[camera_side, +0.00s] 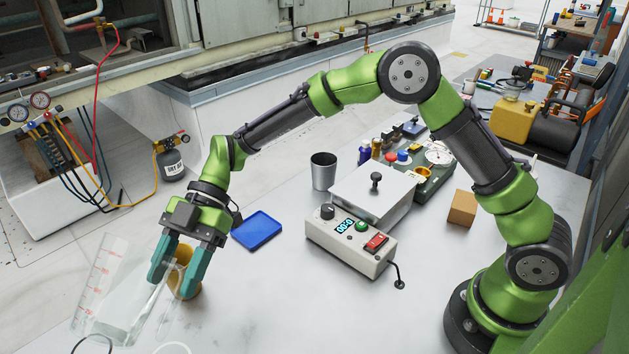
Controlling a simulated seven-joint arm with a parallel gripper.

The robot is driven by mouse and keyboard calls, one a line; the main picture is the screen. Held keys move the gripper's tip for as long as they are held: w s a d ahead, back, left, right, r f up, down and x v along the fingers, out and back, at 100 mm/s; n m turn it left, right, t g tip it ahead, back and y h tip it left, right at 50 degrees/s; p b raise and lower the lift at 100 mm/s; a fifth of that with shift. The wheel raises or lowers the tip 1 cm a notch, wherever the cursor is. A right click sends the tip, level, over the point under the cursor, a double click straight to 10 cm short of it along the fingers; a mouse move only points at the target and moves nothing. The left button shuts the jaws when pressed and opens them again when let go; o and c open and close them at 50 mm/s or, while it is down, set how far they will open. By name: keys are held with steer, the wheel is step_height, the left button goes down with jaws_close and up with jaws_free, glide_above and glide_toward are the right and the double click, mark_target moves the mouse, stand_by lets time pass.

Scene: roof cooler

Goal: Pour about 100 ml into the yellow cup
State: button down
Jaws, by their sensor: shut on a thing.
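A clear measuring jug (101,287) with red graduation marks is at the lower left, leaning to one side. My gripper (175,279) has its teal fingers at the jug's right side and appears shut on it. How much liquid the jug holds is hard to tell through the clear wall. The yellow cup (188,287) shows partly between and behind the fingers. The fingers and the clear wall hide much of it, and I cannot tell whether the jug touches it.
A blue tray (257,230) lies right of my gripper. A dark grey cup (323,171) stands farther back. A control box (345,246) with a lit display sits by a grey lidded box (372,195). A cardboard box (462,208) is at the right. The front middle table is clear.

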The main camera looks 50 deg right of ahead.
mark_target(140, 317)
steer(key=shift+a+t+h, duration=0.2)
steer(key=shift+t+h, duration=0.1)
steer(key=shift+h, duration=0.5)
stand_by(1.4)
steer(key=shift+s+a+r+h, duration=0.1)
steer(key=shift+a+r+h, duration=0.1)
steer(key=shift+r+h, duration=0.15)
steer(key=a+t+h, duration=0.1)
steer(key=a+h, duration=0.1)
steer(key=s+a+f+t+h+p, duration=0.1)
steer(key=a+h, duration=0.1)
steer(key=s+a+f+t+h, duration=0.1)
steer(key=h, duration=0.2)
steer(key=shift+s+a+f, duration=0.15)
steer(key=shift+a+f, duration=0.05)
steer(key=shift+a, duration=0.2)
steer(key=shift+s+a+r+t+h+p, duration=0.25)
steer(key=shift+a+r+t+h, duration=0.2)
steer(key=shift+h, duration=0.4)
steer(key=shift+w+r, duration=0.1)
